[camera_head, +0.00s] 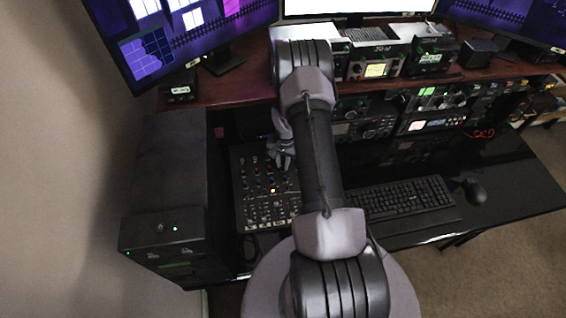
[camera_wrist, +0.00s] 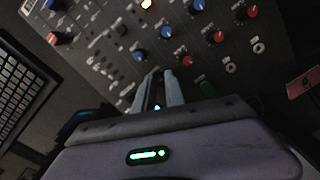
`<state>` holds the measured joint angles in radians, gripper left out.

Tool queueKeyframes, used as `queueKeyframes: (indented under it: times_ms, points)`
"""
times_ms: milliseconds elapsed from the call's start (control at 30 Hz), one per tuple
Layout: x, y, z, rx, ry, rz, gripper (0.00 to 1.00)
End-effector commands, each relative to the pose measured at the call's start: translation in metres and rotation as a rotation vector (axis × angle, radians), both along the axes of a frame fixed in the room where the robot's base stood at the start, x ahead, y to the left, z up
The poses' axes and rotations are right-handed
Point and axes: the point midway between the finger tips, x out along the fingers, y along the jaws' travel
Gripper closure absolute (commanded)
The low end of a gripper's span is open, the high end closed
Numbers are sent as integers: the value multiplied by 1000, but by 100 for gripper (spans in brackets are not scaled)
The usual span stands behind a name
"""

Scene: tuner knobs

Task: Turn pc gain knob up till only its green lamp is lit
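The mixer panel (camera_head: 240,205) lies on the desk below my arm, with rows of small knobs; it fills the top of the wrist view (camera_wrist: 100,75). I see no green lamp lit on the panel. Labels are too small to read, so I cannot tell which knob is pc gain. My gripper (camera_head: 283,160) is over the panel's far part. In the wrist view its fingers (camera_wrist: 161,72) are narrowly apart, near a blue knob (camera_wrist: 138,56) and a red knob (camera_wrist: 187,61). No knob shows between them.
A keyboard (camera_head: 405,197) and a mouse (camera_head: 474,190) lie right of the mixer. A black cabinet (camera_head: 165,190) stands to its left. Radio units (camera_head: 375,68) and monitors (camera_head: 190,40) stand behind on the raised shelf.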

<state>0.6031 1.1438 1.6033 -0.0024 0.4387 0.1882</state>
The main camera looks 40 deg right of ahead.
Motion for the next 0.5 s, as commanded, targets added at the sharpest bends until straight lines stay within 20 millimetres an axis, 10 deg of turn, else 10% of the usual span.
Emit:
queueKeyframes:
  times_ms: [500]
  points:
    - [0,0,-2,14,-8,-153,100]
